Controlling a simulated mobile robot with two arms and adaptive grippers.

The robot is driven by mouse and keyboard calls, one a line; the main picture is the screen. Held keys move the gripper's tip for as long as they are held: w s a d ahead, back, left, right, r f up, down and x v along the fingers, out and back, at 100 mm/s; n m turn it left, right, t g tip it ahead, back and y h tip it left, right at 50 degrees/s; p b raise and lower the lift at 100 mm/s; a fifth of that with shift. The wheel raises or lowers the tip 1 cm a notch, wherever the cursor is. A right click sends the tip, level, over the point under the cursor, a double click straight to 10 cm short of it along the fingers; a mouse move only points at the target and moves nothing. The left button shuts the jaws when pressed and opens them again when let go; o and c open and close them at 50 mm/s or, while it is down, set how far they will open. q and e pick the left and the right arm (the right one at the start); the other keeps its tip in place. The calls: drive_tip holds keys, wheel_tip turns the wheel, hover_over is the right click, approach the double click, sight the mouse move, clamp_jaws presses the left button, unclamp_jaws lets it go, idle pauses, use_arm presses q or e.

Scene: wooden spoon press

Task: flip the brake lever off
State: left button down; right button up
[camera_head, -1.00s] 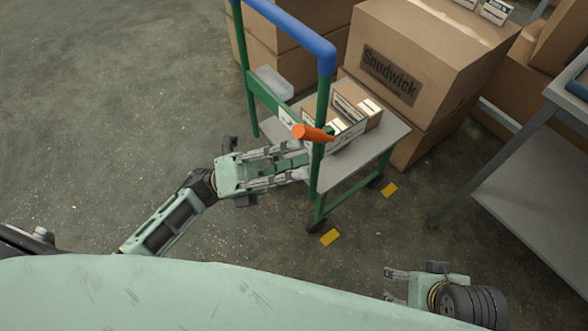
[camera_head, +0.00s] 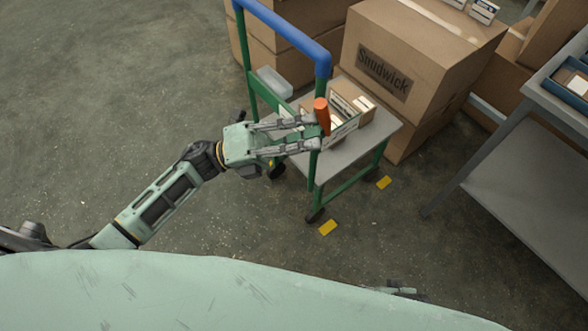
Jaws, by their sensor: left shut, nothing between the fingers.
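The orange brake lever (camera_head: 321,116) is on the post of a green cart with a blue handle (camera_head: 290,38). It points nearly upright in the picture. My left gripper (camera_head: 314,133) reaches in from the left, shut and empty, with its fingertips right beside the lever's lower end. Whether they touch the lever cannot be told. The fingers cover part of the cart's post. Only a small part of my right gripper (camera_head: 398,289) shows at the bottom edge; my body hides the rest.
Small boxes (camera_head: 355,103) and a clear bin (camera_head: 274,83) sit on the cart's grey deck (camera_head: 338,164). Large cardboard boxes (camera_head: 410,45) stand behind it. A grey table (camera_head: 535,165) is at the right. Yellow floor marks (camera_head: 328,228) lie by the wheels. Floor at left is clear.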

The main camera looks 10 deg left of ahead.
sight(323, 119)
use_arm(q)
drive_tip(key=shift+w+d+r, duration=0.55)
drive_tip(key=shift+w+r, duration=0.2)
drive_tip(key=shift+w, duration=0.05)
use_arm(e)
drive_tip(key=shift+s, duration=0.2)
drive_tip(key=shift+s, duration=0.1)
